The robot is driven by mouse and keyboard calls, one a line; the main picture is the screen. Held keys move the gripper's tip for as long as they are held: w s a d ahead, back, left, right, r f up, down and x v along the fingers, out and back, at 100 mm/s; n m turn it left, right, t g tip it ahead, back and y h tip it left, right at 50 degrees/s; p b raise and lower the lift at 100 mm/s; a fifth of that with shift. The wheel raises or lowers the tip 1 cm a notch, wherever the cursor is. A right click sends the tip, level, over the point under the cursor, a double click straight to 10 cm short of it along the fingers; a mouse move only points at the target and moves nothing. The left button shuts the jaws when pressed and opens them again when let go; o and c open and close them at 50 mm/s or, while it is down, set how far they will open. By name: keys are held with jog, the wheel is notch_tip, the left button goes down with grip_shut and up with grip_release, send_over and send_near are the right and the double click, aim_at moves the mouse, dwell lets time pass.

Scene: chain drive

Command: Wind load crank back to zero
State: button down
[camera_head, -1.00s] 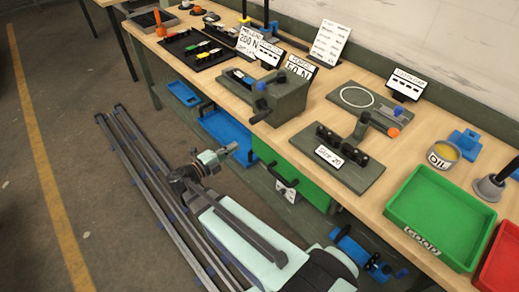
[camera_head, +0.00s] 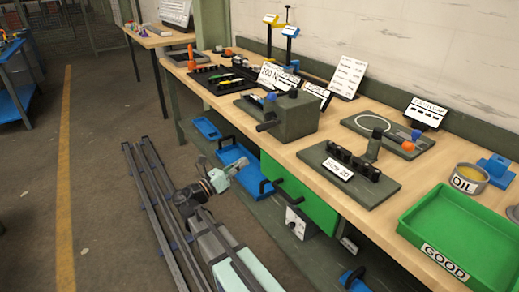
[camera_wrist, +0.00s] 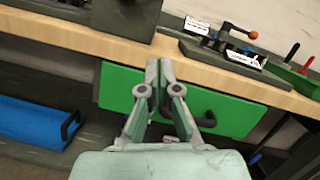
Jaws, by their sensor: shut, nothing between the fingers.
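A grey box-shaped fixture (camera_head: 293,118) stands on a plate near the bench's front edge. A black crank-like handle (camera_head: 267,126) sticks out at its front left, over the edge; I cannot read a zero mark. A dark knob sits on top of the box. My gripper (camera_head: 232,166) is below bench height, in front of the bench, apart from the fixture. In the wrist view my gripper (camera_wrist: 160,68) has its fingers together, empty, against the backdrop of the green drawer. The box's dark lower part (camera_wrist: 125,18) shows at the top there; its handle is not visible.
The green drawer (camera_head: 297,192) and blue trays (camera_head: 238,165) sit under the bench. A plate with black rollers (camera_head: 348,175), a green GOOD bin (camera_head: 455,228) and an oil tin (camera_head: 468,178) stand to the right. The floor left of my rails is clear.

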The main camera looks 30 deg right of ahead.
jog(key=w+d+r, duration=0.3)
jog(key=d+r, duration=0.3)
jog(key=d, duration=0.3)
jog(key=shift+w, duration=0.15)
jog(key=shift+d+r+n+p, duration=0.1)
jog(key=shift+r+n+p, duration=0.3)
jog(key=shift+p, duration=0.55)
dwell(0.5)
